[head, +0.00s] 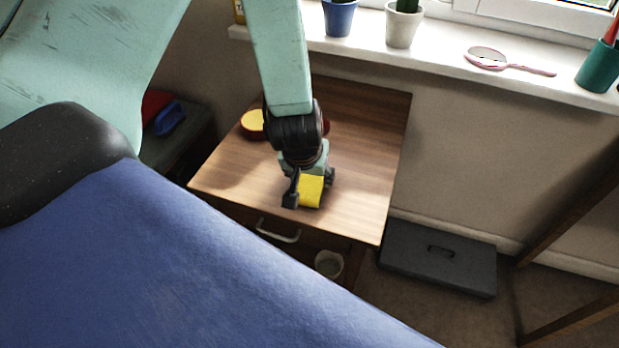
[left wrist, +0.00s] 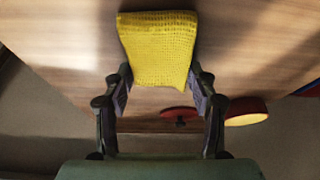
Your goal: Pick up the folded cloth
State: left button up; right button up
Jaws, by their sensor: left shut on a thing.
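The folded cloth (head: 311,191) is yellow and shows in the head view between the fingers of my left gripper (head: 309,188), over the wooden table (head: 370,150). In the left wrist view the cloth (left wrist: 158,48) has a waffle weave and its near end lies between the two fingers of the gripper (left wrist: 160,92). The gripper is shut on the cloth. Whether the cloth touches the tabletop is hard to tell. My right gripper is not in view.
A round yellow-topped thing with a red side (head: 253,124) stands on the table behind my wrist. A windowsill (head: 450,62) with pots and a pink hand mirror (head: 488,59) runs behind. A grey case (head: 438,258) lies on the floor to the right. The table's right half is clear.

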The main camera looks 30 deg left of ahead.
aim_at(310, 178)
pick_arm(q)
notch_tip(310, 178, up, 10)
jog(key=p, duration=0.6)
jog(key=o, duration=0.5)
jog(key=shift+c, duration=0.2)
jog(key=c, duration=0.4)
